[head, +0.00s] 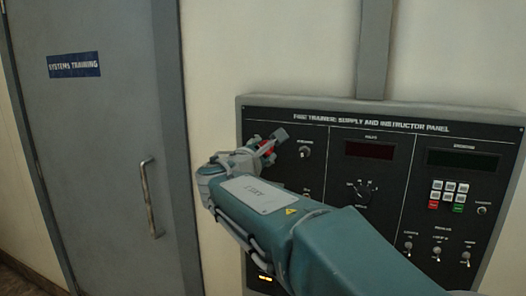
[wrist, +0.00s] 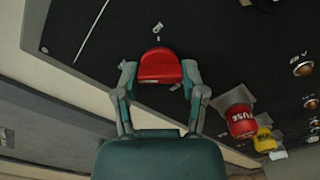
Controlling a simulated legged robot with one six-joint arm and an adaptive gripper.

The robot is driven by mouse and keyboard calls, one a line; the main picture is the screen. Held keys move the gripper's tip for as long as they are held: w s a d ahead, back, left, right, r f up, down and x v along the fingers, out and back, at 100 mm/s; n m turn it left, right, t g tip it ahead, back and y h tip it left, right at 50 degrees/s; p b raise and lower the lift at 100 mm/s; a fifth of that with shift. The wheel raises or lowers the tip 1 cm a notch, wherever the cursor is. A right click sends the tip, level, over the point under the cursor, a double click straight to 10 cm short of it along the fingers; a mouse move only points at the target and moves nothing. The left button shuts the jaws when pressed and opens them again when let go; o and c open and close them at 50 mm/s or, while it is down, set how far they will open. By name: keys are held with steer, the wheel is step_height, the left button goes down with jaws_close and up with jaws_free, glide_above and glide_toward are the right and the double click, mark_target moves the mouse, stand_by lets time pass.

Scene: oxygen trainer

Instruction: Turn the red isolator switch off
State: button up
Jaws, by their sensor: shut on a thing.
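The red isolator switch (wrist: 160,66) is a rounded red handle on the black panel, seen at the top centre of the wrist view. My gripper (wrist: 158,76) has one finger on each side of it and is shut on it. In the head view my gripper (head: 272,143) is at the upper left of the panel, where a little red of the switch (head: 266,149) shows. My wrist and arm hide the rest of the switch and the panel's lower left there.
The black panel (head: 333,160) carries dials, displays, a keypad (head: 450,190) and toggle switches to the right. The wrist view shows a red fuse (wrist: 240,121) and a yellow part (wrist: 265,140) close to the right finger. A grey door (head: 100,150) with a handle (head: 149,197) is left.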

steer(key=shift+a+f, duration=0.1)
steer(key=shift+f, duration=0.25)
steer(key=o, duration=1.1)
steer(key=shift+o, duration=0.2)
steer(key=shift+a+r, duration=0.1)
steer(key=shift+r, duration=0.1)
steer(key=v, duration=1.1)
steer(key=shift+s+a, duration=0.15)
steer(key=shift+s, duration=0.25)
